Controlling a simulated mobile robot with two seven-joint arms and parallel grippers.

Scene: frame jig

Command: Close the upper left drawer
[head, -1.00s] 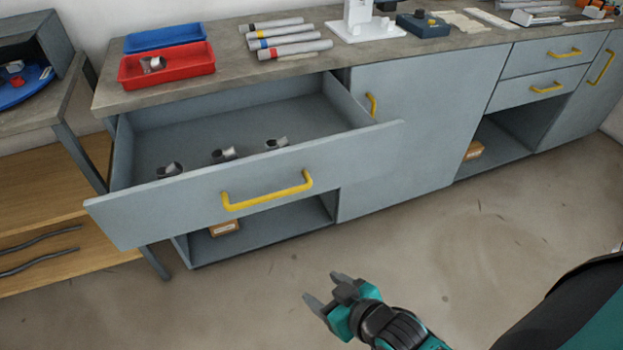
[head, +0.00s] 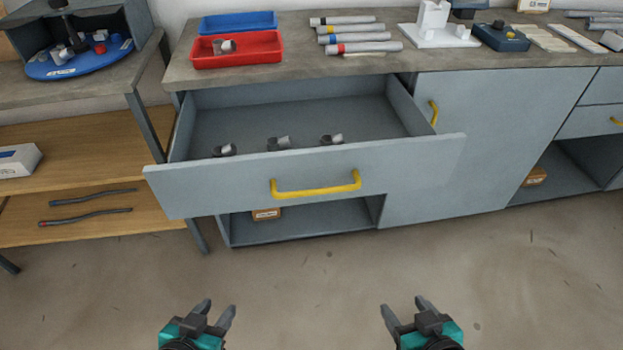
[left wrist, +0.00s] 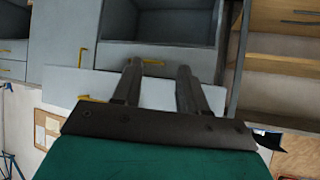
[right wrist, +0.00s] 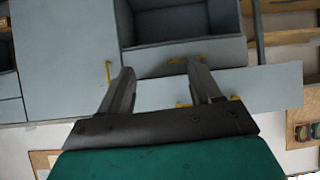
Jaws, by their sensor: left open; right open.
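The upper left drawer (head: 230,189) is pulled out of the grey cabinet, with a yellow bar handle (head: 316,186) on its front. Several short metal pipe pieces (head: 279,143) lie inside it. My left gripper (head: 219,307) is open and empty, low in the head view, in front of the drawer and apart from it. My right gripper (head: 402,304) is open and empty, to the right of the left one and also apart from the drawer. The drawer front shows beyond the fingers in the left wrist view (left wrist: 158,92) and the right wrist view (right wrist: 262,88).
Below the drawer is an open compartment (head: 310,222) with a small brown box (head: 266,214). A cabinet door (head: 480,130) is at the right. A wooden shelf unit (head: 75,150) stands at the left. Trays and tubes lie on the worktop (head: 300,75). The floor (head: 320,280) in front is clear.

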